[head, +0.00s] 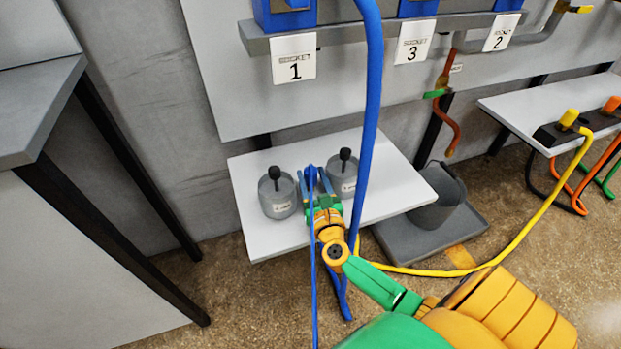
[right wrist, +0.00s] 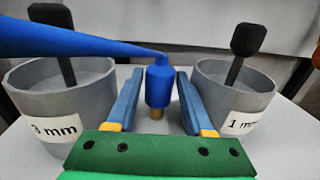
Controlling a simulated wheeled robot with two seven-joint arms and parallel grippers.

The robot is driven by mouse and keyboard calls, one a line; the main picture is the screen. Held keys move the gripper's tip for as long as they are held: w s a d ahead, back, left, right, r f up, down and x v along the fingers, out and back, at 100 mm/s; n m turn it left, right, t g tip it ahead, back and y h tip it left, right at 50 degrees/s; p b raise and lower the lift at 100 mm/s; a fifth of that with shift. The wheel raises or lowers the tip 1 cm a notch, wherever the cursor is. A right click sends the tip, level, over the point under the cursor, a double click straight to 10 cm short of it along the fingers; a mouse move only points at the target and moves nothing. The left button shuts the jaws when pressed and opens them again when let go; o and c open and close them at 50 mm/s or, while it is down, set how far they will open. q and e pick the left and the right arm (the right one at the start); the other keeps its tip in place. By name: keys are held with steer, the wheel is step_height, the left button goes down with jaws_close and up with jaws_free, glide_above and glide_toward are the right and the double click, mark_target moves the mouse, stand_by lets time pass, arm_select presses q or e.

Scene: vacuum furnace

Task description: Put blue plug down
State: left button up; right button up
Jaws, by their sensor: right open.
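The blue plug (right wrist: 159,84) stands upright between the two fingers of my right gripper (right wrist: 160,95), with a gap on each side, in the right wrist view. Its brass-coloured tip points down at the white table (right wrist: 285,140). A blue cable leaves its top to the left. In the head view my right gripper (head: 315,188) is open over the small white table (head: 395,195), between two grey pots. The plug is mostly hidden there by the gripper and cable. My left gripper is not in view.
Grey pots with black knobs, labelled 3 mm (right wrist: 60,105) and 1 mm (right wrist: 235,95), flank the gripper closely. A thick blue cable (head: 372,100) hangs in front of the table. A grey bucket (head: 440,197) stands right of it. The table's right part is clear.

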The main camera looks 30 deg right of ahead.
jaws_close()
